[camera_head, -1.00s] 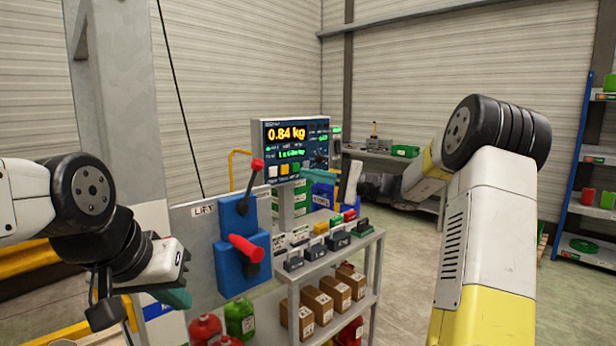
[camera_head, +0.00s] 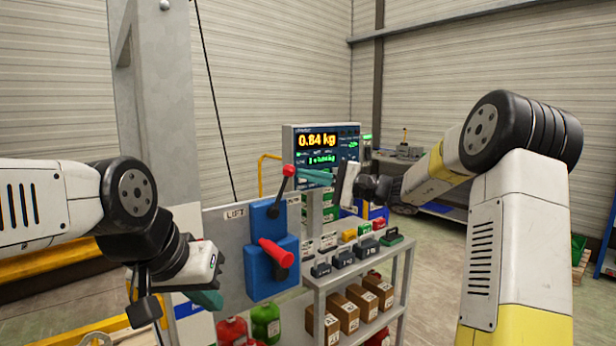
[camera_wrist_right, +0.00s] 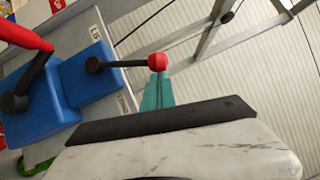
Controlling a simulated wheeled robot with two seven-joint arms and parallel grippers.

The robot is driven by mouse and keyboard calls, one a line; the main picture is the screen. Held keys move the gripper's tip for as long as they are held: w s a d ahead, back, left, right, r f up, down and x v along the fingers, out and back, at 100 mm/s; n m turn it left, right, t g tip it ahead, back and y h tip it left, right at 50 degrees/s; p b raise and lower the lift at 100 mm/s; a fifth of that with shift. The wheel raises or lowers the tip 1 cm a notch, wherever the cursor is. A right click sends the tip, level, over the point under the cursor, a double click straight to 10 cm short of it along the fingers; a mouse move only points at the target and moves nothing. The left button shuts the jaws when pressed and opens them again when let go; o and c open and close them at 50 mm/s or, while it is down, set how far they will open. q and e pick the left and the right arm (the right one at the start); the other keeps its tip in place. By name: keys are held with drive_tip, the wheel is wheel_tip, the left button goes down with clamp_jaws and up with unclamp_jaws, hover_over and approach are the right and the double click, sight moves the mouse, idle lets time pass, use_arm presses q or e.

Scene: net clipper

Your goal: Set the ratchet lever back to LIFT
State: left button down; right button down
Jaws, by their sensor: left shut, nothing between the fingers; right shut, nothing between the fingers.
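The ratchet lever is a black rod with a red ball knob (camera_head: 289,170), leaning up and right from an upper blue housing (camera_head: 262,218) on a grey panel. A LIFT label (camera_head: 234,213) is left of it. Below, a second lever with a thick red grip (camera_head: 272,250) is on another blue block. My right gripper (camera_head: 304,175) is shut, its teal fingertips just right of the ball knob. The right wrist view shows the fingertips (camera_wrist_right: 157,90) close beside the knob (camera_wrist_right: 157,62); contact is unclear. My left gripper (camera_head: 208,299) is shut, low left of the panel.
A display reading 0.84 kg (camera_head: 318,141) stands behind the lever. A grey shelf cart (camera_head: 400,262) with small weights and brown boxes is to the right. Red and green canisters (camera_head: 265,320) sit below the panel. A grey post (camera_head: 165,110) rises behind the panel.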

drive_tip(key=s+a+r+n+g+h, duration=0.1)
drive_tip(key=s+a+r+n+h, duration=0.2)
drive_tip(key=s+a+n+h, duration=0.2)
drive_tip(key=shift+s+a+r+n+h, duration=0.2)
drive_tip(key=shift+s+a+n+h, duration=0.4)
drive_tip(key=shift+a+n, duration=1.15)
drive_tip(key=shift+s+a+m, duration=0.2)
drive_tip(key=shift+a+m, duration=0.05)
drive_tip(key=shift+a, duration=0.05)
